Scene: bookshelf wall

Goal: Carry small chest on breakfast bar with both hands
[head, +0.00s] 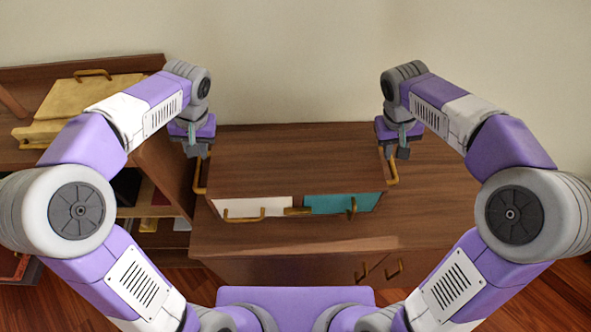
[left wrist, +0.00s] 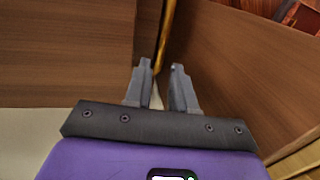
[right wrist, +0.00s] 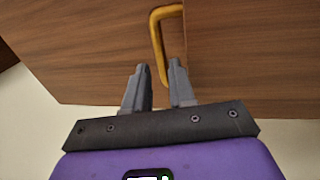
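The small chest (head: 290,160) has a brown wooden top, a white drawer front and a teal drawer front, and a brass handle on each side. It appears to rest on the brown breakfast bar (head: 440,200). My left gripper (head: 197,150) is at the chest's left handle (head: 200,180); the left wrist view shows the brass bar (left wrist: 165,38) between its parted fingers. My right gripper (head: 397,152) is at the right handle (head: 392,170); the right wrist view shows that bar (right wrist: 156,38) running down between its parted fingers, closer to one finger. Firm contact on both sides is not visible.
A shelf unit (head: 150,165) stands close on the left, with a yellow chest (head: 85,100) on top and several items on its shelves. A plain wall (head: 300,60) is behind. Bare bar top lies right of and in front of the chest.

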